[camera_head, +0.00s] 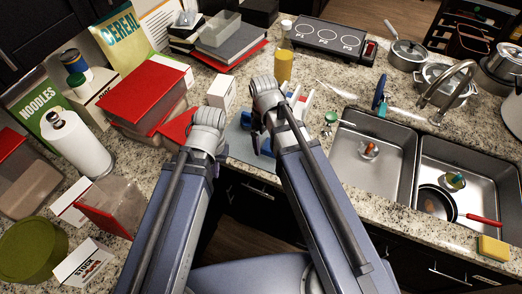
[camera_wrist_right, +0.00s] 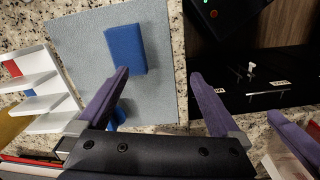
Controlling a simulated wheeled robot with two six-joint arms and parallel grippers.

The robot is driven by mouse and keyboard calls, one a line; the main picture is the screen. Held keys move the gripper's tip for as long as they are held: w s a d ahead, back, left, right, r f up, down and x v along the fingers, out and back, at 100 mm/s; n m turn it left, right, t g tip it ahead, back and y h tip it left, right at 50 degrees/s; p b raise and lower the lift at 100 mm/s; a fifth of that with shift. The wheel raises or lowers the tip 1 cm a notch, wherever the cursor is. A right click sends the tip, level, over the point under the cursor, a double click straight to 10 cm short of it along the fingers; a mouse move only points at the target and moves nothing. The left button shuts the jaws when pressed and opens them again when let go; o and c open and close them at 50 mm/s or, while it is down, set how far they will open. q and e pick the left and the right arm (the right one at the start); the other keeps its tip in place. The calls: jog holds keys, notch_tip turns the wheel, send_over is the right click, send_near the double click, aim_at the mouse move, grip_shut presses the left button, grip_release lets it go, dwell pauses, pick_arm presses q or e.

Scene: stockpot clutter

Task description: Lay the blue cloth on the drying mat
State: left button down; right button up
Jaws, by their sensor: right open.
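A blue cloth (camera_wrist_right: 125,48) shows in the right wrist view as a flat rectangle lying on the grey drying mat (camera_wrist_right: 80,45), near the mat's edge. In the head view a light part of the mat (camera_head: 242,147) shows between my arms; the rest is hidden by them. My right gripper (camera_wrist_right: 160,73) is open, with nothing between its fingers; one fingertip overlaps the cloth's edge in the picture. A second blue piece (camera_wrist_right: 117,117) shows partly behind that finger. My left gripper (camera_head: 208,128) is left of the mat; its fingers are hidden in the head view.
A white rack (camera_wrist_right: 35,88) stands beside the mat. A double sink (camera_head: 372,160) is at the right, with a pan (camera_head: 436,202) in one basin. Red books (camera_head: 145,92), boxes and a paper towel roll (camera_head: 75,145) crowd the left. The counter's front edge is close to the mat.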

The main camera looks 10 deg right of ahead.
jog(key=s+a+m, duration=0.4)
jog(key=s+a, duration=0.1)
jog(key=s, duration=0.4)
jog(key=shift+a+m+h, duration=0.15)
jog(key=shift+m+h, duration=0.25)
jog(key=shift+r, duration=0.1)
notch_tip(320, 180, down, 8)
jog(key=b, duration=0.8)
